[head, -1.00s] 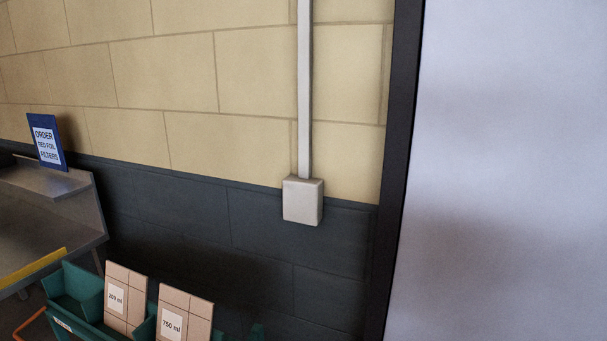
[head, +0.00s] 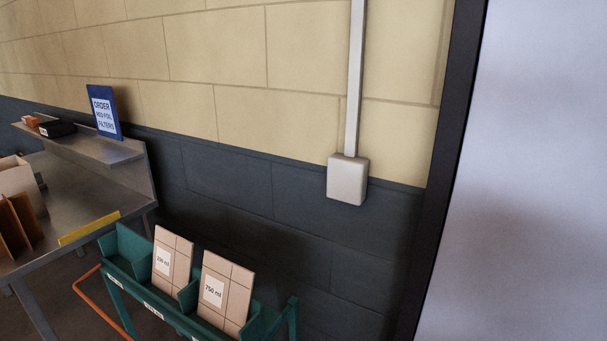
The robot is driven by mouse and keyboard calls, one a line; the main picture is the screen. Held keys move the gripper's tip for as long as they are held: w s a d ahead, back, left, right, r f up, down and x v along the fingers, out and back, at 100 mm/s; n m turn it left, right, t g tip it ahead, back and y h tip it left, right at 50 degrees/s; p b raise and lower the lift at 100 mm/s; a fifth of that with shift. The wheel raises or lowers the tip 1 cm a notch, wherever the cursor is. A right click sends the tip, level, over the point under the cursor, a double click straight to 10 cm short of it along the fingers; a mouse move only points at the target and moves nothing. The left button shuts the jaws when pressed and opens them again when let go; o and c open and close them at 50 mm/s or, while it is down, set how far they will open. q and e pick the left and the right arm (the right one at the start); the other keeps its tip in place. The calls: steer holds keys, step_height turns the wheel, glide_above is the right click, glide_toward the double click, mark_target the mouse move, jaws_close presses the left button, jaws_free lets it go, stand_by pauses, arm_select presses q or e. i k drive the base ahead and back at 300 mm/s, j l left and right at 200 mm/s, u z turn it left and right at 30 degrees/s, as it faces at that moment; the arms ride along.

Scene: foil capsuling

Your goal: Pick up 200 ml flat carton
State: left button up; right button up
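The 200 ml flat carton (head: 174,263) is a tan folded panel with a white label. It leans upright in a compartment of a green rack (head: 269,326) in the lower part of the head view. A similar 750 ml flat carton (head: 226,296) stands to its right in the rack. The lower ends of both cartons are hidden by the rack. Neither of my grippers shows.
A steel bench (head: 85,196) stands left of the rack, with brown dividers (head: 14,226) and a yellow strip (head: 89,228) on its edge. A blue sign (head: 104,112) stands on its shelf. An orange bar (head: 95,308) curves out from the rack. A wall with a grey box (head: 347,180) is behind.

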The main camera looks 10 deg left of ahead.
mark_target(173, 257)
steer(key=i+j, duration=0.1)
steer(key=j, duration=0.3)
steer(key=i+j, duration=0.15)
steer(key=j, duration=0.25)
steer(key=i+j, duration=0.1)
steer(key=j, duration=0.3)
